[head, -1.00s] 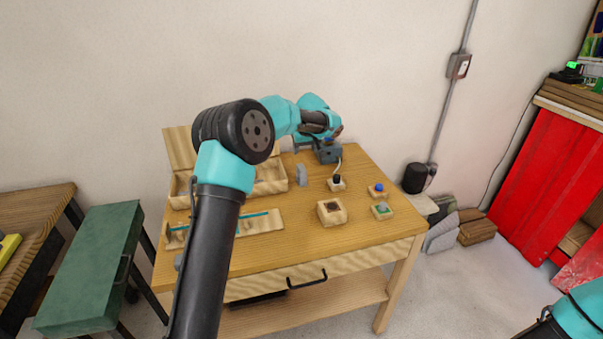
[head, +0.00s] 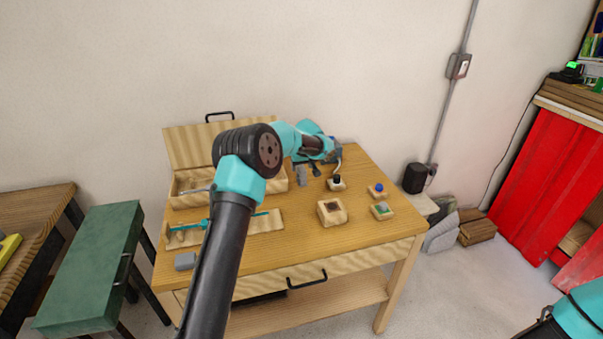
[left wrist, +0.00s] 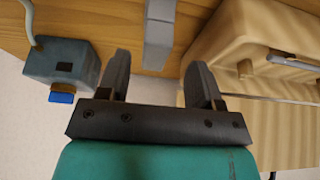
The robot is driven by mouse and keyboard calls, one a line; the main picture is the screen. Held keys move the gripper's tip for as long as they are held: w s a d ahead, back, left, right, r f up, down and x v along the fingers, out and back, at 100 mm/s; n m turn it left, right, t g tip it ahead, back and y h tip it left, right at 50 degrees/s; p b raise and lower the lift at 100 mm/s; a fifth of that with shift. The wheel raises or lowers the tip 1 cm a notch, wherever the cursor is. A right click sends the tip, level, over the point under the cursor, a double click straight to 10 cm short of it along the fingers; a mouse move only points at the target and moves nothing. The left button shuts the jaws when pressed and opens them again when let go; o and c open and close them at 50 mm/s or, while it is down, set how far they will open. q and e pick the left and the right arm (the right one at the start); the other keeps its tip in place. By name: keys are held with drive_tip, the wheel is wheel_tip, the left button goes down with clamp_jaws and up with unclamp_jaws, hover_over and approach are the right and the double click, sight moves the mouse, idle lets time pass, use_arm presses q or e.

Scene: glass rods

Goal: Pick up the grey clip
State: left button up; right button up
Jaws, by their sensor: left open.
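The grey clip (head: 301,176) stands near the back of the wooden table, just in front of the right end of the open box. In the left wrist view a grey piece (left wrist: 158,35), which looks like the same clip, lies ahead of my fingers, in line with the gap between them. My left gripper (left wrist: 160,82) is open and empty. In the head view the left gripper (head: 316,169) is small and dark, just right of the clip. I cannot tell whether they touch. Only a bit of my right arm shows at the lower right; its gripper is out of view.
A blue-grey device (left wrist: 62,62) with a blue knob and cable is close beside my left fingers. The open wooden box (left wrist: 245,45) is on their other side. Small wooden blocks (head: 332,211) stand at the table's right. A grey block (head: 185,261) lies at the front left.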

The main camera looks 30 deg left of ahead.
sight(302, 168)
use_arm(q)
drive_tip(key=shift+w+x, duration=0.1)
drive_tip(key=shift+x, duration=1.2)
drive_tip(key=shift+w+x, duration=0.15)
drive_tip(key=shift+x, duration=1.15)
drive_tip(key=shift+d, duration=0.1)
drive_tip(key=shift+r, duration=0.1)
drive_tip(key=c, duration=1)
drive_tip(key=shift+r, duration=1.75)
drive_tip(key=s+d, duration=0.3)
drive_tip(key=s, duration=0.4)
drive_tip(key=s+d+r, duration=0.1)
drive_tip(key=s+d, duration=0.3)
drive_tip(key=s, duration=0.3)
drive_tip(key=shift+s+d+r, duration=0.15)
drive_tip(key=shift+r, duration=0.05)
